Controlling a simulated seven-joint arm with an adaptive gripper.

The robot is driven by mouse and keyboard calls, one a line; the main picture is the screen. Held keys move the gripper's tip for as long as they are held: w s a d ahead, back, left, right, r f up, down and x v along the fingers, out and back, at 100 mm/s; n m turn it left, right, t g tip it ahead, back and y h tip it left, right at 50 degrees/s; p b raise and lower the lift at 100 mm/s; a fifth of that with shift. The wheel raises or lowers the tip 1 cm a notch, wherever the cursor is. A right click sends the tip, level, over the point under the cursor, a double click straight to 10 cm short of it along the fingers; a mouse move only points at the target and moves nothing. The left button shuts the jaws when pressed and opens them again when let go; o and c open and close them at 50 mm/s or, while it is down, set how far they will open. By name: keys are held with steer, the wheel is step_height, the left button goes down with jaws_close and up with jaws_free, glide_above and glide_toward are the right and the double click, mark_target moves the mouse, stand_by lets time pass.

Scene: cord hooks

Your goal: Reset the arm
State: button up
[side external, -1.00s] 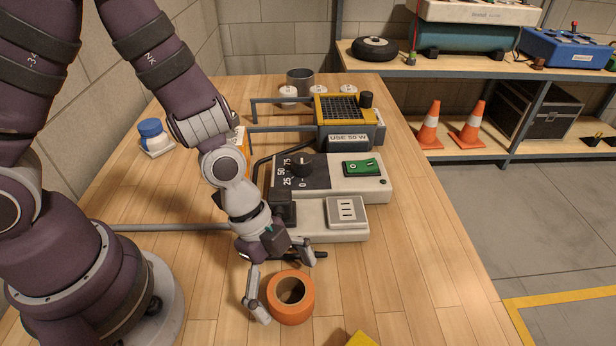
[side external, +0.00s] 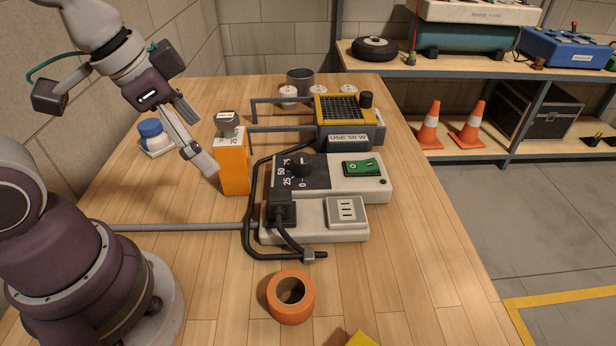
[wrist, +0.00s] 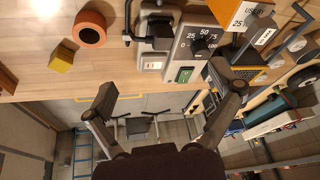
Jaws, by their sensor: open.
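My gripper (side external: 192,138) is open and empty, raised above the table at the left in the side view, near the orange box. Its two fingers (wrist: 165,105) are spread wide in the wrist view with nothing between them. The grey power unit (side external: 328,178) has a dial, a green switch and a socket block, with a black plug (side external: 281,208) seated at its left. The plug's black cord (side external: 250,195) loops around the unit's left side on the table.
An orange tape roll (side external: 290,296) lies at the front. An orange box (side external: 233,165) stands near my gripper. A yellow-and-grey device (side external: 345,122) stands behind the unit. The front right of the table is mostly clear.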

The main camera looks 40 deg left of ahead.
steer(key=a+r+n, duration=0.1)
steer(key=n, duration=0.1)
steer(key=s+a+r+n+t, duration=0.1)
steer(key=n, duration=0.1)
steer(key=shift+a+y, duration=0.1)
steer(key=shift+y, duration=0.3)
stand_by(0.8)
